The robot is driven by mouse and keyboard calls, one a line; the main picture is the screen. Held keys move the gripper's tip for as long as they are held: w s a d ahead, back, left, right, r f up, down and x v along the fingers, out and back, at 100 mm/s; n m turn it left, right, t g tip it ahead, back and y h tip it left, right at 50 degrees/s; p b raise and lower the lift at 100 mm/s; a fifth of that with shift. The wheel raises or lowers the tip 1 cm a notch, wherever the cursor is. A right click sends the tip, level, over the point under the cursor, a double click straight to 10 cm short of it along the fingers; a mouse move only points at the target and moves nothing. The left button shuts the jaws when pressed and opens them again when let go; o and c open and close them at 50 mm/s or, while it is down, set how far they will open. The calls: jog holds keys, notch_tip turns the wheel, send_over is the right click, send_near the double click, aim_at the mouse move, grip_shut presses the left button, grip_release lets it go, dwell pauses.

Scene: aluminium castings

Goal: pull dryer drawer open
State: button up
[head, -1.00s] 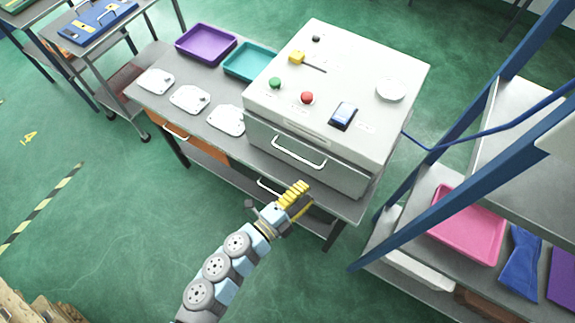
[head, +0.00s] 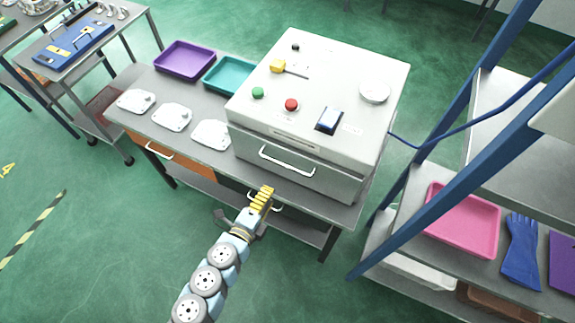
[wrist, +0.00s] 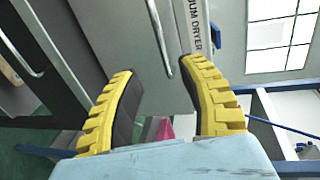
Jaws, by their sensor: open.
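The dryer (head: 340,75) is a white box on the grey bench. Its front drawer (head: 325,180) looks shut and has a light bar handle (head: 287,162). In the wrist view the panel lettered "UUM DRYER" (wrist: 195,30) is at the top, and the drawer handle (wrist: 158,35) runs down between my finger tips. My gripper (head: 264,194) has yellow ribbed fingers, spread open and empty in the wrist view (wrist: 158,70). In the head view it shows below and left of the dryer handle. I see no contact with the handle.
The bench's lower drawer handle (head: 275,208) shows beside my gripper, and an orange drawer (head: 185,160) is further left. White castings (head: 172,117), a purple tray (head: 185,60) and a teal tray (head: 230,76) stand left of the dryer. A blue-framed rack (head: 440,165) rises at the right.

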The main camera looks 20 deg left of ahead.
aim_at(288, 166)
jog(key=x, duration=1.2)
jog(key=shift+w+p, duration=0.2)
jog(key=shift+p, duration=0.2)
jog(key=shift+w+d+f, duration=0.1)
jog(key=shift+w, duration=0.35)
grip_shut()
